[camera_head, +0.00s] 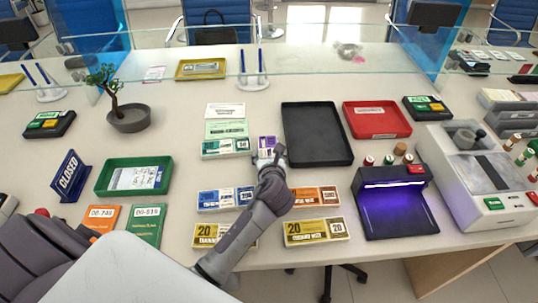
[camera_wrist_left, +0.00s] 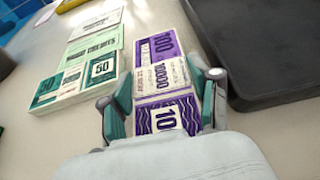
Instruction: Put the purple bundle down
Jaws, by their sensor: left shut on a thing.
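The purple bundle (camera_head: 267,142) is marked 100 and lies between the fingers of my left gripper (camera_head: 270,158), mostly covered by it in the head view. In the left wrist view, the fingers of my left gripper (camera_wrist_left: 163,105) are shut on both long sides of the purple bundle (camera_wrist_left: 162,75). The bundle is right of the green 50 bundle and left of the black tray. It is at or just above the counter; I cannot tell whether it touches. My right gripper is not in view.
The black tray (camera_head: 316,135) is close on the right, with a red tray (camera_head: 376,120) beyond. Green bundles (camera_head: 226,147) stand close on the left. Blue (camera_head: 222,199), orange (camera_head: 314,197) and yellow (camera_head: 316,231) bundles lie nearer me. A glass screen crosses behind.

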